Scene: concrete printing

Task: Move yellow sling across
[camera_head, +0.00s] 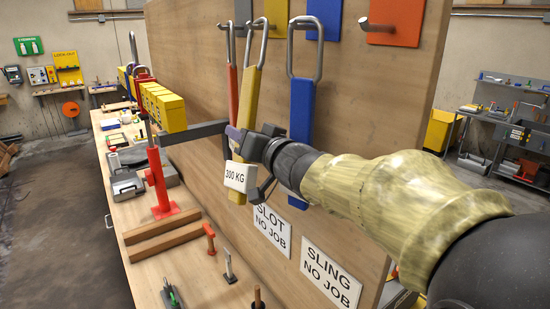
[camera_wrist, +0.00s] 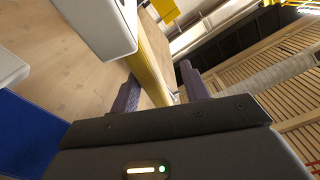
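The yellow sling (camera_head: 251,88) hangs by its long metal link on the upright wooden board, between the red sling (camera_head: 232,80) and the blue sling (camera_head: 302,110). Which hook bears its link is hard to tell. A white 300 KG tag (camera_head: 240,177) sits in front of its lower part. My gripper (camera_head: 236,138) is at the sling's middle, just above the tag. In the wrist view the yellow strap (camera_wrist: 148,62) runs between my two spread fingers (camera_wrist: 160,92), with gaps visible. A white block, probably the tag, hides part of it.
Coloured hook plates line the board's top: yellow (camera_head: 276,14), blue (camera_head: 325,16) and red (camera_head: 394,20). Two white signs (camera_head: 272,232) are low on the board. A red stand (camera_head: 160,180) and yellow blocks (camera_head: 163,108) stand on the bench left of my gripper.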

